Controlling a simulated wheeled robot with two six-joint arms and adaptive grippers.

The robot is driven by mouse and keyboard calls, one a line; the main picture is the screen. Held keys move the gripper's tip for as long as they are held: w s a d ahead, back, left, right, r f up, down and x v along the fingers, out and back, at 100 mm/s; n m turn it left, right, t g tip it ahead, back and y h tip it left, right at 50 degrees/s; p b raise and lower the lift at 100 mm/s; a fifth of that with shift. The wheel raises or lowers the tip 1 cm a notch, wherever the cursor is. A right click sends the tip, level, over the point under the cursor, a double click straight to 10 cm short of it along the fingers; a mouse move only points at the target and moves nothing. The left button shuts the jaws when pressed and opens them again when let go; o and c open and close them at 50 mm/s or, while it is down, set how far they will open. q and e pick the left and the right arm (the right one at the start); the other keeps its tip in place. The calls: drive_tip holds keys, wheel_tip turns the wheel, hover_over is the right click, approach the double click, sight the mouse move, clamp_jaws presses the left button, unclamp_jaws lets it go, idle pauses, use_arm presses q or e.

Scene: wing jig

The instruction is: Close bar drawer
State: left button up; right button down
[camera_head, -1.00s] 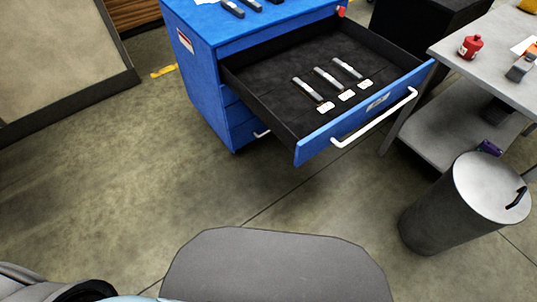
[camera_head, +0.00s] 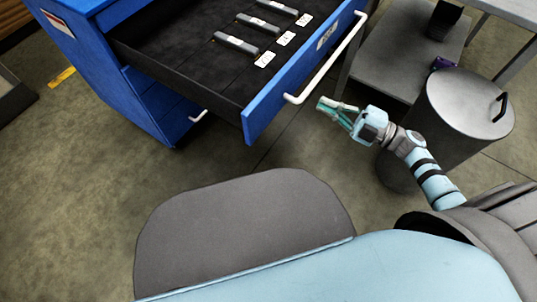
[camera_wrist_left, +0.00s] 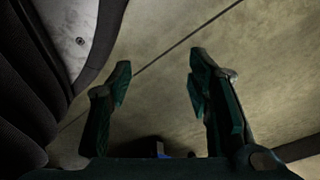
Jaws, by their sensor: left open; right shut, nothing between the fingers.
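The bar drawer (camera_head: 262,112) is pulled out of the blue cabinet (camera_head: 105,55), with a blue front and a long white handle (camera_head: 328,68). Its dark inside holds three grey bars (camera_head: 237,43) with white labels near them. My right gripper (camera_head: 328,106) is shut and empty, just in front of the drawer front near the handle's lower end. A small gap shows between the gripper and the handle. My left gripper (camera_wrist_left: 158,85) is open and empty over the bare floor in the left wrist view; it is outside the head view.
A grey lidded bin (camera_head: 462,105) stands beside my right arm. A grey table with a lower shelf (camera_head: 385,55) stands behind it, right of the drawer. A second, closed drawer handle (camera_head: 198,116) shows below. The floor left of my base is clear.

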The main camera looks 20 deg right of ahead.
drive_tip(key=s+a+n+g+y+b, duration=0.35)
drive_tip(key=s+n+g, duration=0.35)
drive_tip(key=n+g, duration=0.35)
use_arm(q)
drive_tip(key=w+d+f+b, duration=0.1)
drive_tip(key=w+f, duration=0.3)
drive_tip(key=w, duration=0.2)
drive_tip(key=shift+d+f+t, duration=0.15)
drive_tip(key=shift+f+t, duration=0.1)
drive_tip(key=shift+t, duration=0.15)
use_arm(e)
drive_tip(key=w+a+n+g, duration=0.1)
drive_tip(key=w+a, duration=0.2)
drive_tip(key=a, duration=1)
drive_tip(key=shift+w+r, duration=0.15)
drive_tip(key=shift+w, duration=0.05)
drive_tip(key=shift+h, duration=0.25)
